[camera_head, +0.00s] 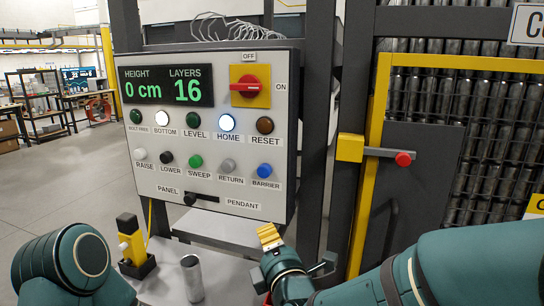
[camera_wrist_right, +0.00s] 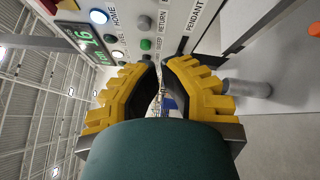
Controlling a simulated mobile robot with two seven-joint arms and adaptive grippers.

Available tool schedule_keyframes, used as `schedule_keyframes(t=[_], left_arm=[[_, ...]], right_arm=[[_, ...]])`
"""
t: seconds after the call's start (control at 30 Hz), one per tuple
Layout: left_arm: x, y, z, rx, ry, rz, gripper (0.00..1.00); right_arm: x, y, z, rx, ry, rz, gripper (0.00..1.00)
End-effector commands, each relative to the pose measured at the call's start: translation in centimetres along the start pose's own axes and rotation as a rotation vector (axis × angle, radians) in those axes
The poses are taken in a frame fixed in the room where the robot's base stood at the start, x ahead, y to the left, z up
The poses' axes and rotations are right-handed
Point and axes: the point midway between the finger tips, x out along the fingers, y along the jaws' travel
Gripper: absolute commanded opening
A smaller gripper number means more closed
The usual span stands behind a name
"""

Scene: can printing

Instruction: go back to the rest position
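My right gripper (camera_head: 268,236) is low in front of the control panel (camera_head: 285,190), below its lower edge and apart from it in the head view. Its yellow fingers sit close together, and nothing shows held between them. In the right wrist view the tips of the right gripper (camera_wrist_right: 160,64) nearly meet, with only a narrow gap. My left arm is at the lower left of the head view; its gripper is out of sight. The panel display (camera_head: 166,86) reads 0 cm height and 16 layers. The BOTTOM lamp (camera_head: 162,118) and HOME lamp (camera_head: 227,123) are lit white.
A metal can (camera_head: 192,278) stands on the grey surface (camera_head: 225,280) below the panel, near a yellow and black pendant (camera_head: 131,240). At the right are a yellow-framed gate with a red knob (camera_head: 403,159) and stacked cans behind mesh (camera_head: 500,110). Open floor lies left.

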Motion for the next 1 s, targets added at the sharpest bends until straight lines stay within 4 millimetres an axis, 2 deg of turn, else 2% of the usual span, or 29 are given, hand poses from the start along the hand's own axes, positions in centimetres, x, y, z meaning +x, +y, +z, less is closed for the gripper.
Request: schedule_keyframes(t=[0.03,0.17,0.27,0.4,0.47,0.6,0.7,0.8,0.9,1.0], left_arm=[[0.1,0.0,-0.1,-0.001,0.001,0.0,0.48],[0.1,0.0,-0.1,-0.001,0.001,0.0,0.48],[0.0,0.0,0.0,-0.001,0.0,0.0,0.48],[0.0,0.0,0.0,0.0,0.0,0.0,0.48],[0.1,0.0,0.0,0.0,0.0,0.0,0.48],[0.1,0.0,0.0,0.0,0.0,0.0,0.48],[0.0,0.0,0.0,-0.001,0.0,0.0,0.48],[0.0,0.0,0.0,0.0,0.0,0.0,0.48],[0.0,0.0,0.0,-0.001,0.0,0.0,0.48],[0.0,0.0,0.0,-0.001,0.0,0.0,0.48]], right_arm=[[0.2,-2.3,0.0,0.063,0.009,-0.057,0.0],[0.0,-8.2,-0.1,0.278,0.016,-0.215,0.0],[-0.8,-13.7,-0.2,0.49,-0.006,-0.367,0.0],[-3.3,-21.6,-0.6,0.828,-0.102,-0.602,0.0],[-4.8,-24.8,-0.8,0.976,-0.166,-0.699,0.0],[-9.1,-31.2,-1.8,1.321,-0.367,-0.913,0.0],[-12.7,-35.0,-2.8,1.556,-0.554,-1.053,0.0],[-16.0,-37.6,-4.0,1.759,-0.755,-1.162,0.0],[-18.6,-39.2,-5.0,1.91,-0.936,-1.238,0.0],[-20.4,-40.0,-5.8,2.004,-1.066,-1.281,0.0]])
